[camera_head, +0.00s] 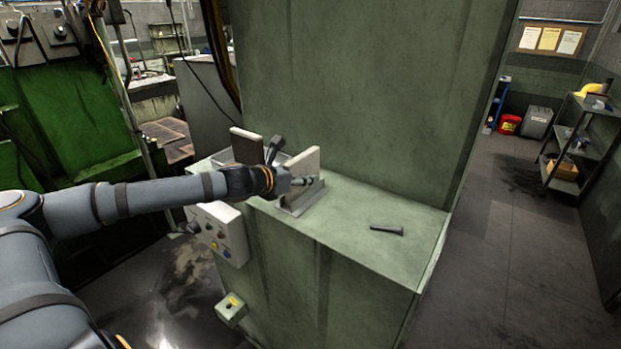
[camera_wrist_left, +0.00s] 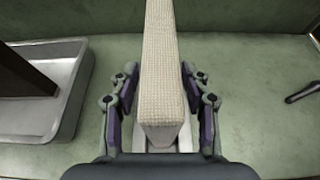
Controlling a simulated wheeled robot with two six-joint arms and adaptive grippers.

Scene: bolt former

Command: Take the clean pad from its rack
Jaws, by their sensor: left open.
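The clean pad (camera_head: 303,162) is a pale, upright slab standing in a small grey metal rack (camera_head: 301,200) on the green machine ledge. In the left wrist view the pad (camera_wrist_left: 160,75) has a woven, cream surface and runs between the fingers. My left gripper (camera_head: 303,181) is at the pad's near end. Its open fingers (camera_wrist_left: 160,100) stand on either side of the pad, with a narrow gap showing on each side. The rack's base shows only partly below the pad in the wrist view. My right gripper is not in view.
A dark pad (camera_head: 246,146) stands in a grey tray (camera_wrist_left: 75,95) left of the rack. A dark bolt (camera_head: 386,230) lies on the ledge (camera_head: 350,215) to the right. The tall green machine wall (camera_head: 360,80) rises behind. A control box (camera_head: 217,232) hangs on the front.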

